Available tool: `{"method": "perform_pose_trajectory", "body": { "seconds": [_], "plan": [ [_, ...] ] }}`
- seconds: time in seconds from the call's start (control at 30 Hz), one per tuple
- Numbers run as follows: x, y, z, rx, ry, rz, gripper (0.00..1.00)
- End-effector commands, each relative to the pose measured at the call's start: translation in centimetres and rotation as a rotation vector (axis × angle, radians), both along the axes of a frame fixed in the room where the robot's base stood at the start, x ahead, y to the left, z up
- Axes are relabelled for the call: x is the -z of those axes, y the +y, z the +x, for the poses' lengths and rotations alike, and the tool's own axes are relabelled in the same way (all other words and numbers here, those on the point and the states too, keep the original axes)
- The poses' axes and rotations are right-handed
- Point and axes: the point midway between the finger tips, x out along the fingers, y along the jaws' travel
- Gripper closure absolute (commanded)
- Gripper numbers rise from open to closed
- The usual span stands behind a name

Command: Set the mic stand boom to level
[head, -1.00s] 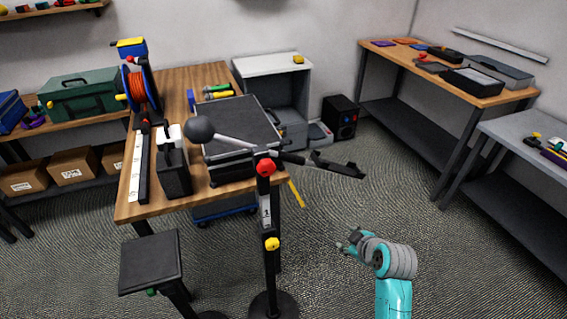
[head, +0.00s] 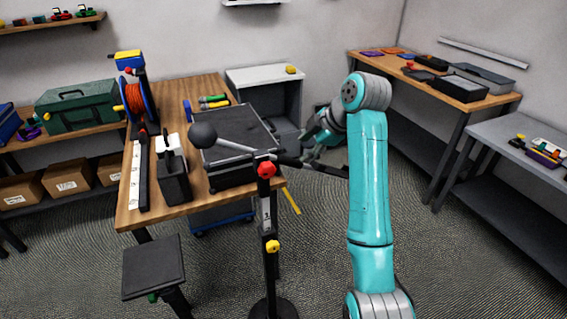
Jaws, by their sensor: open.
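The mic stand (head: 268,225) stands upright in front of the wooden workbench, with a red knob (head: 267,169) at the boom's pivot and a yellow knob (head: 272,246) lower on the pole. The boom (head: 236,147) slopes down to the right in the picture. A dark ball (head: 203,135) is on its high left end, and a dark clip-like piece is on its low right end, partly hidden by my arm. My gripper (head: 309,142) is open beside the boom's right part, and appears just above or behind it. I cannot tell whether they touch.
The workbench (head: 222,198) holds a black case (head: 232,140), a cable reel (head: 138,100) and a black box (head: 174,182). A black stool (head: 153,266) stands front left. Tables line the right wall, with open floor between.

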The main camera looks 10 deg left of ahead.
Motion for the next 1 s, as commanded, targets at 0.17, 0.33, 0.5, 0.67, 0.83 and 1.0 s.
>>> {"method": "perform_pose_trajectory", "body": {
  "seconds": [0.17, 0.33, 0.5, 0.67, 0.83, 1.0],
  "plan": [
    [0.8, 0.7, 0.3, -0.008, 0.002, -0.002, 0.48],
    [3.1, 2.0, 1.2, -0.006, 0.004, -0.002, 0.48],
    [5.6, 3.4, 2.2, -0.006, 0.003, -0.002, 0.48],
    [7.4, 4.5, 2.9, -0.006, 0.002, -0.001, 0.48],
    [8.4, 5.1, 3.4, -0.004, 0.000, -0.001, 0.48],
    [8.6, 5.2, 3.5, -0.004, -0.001, -0.002, 0.48]
  ]
}}
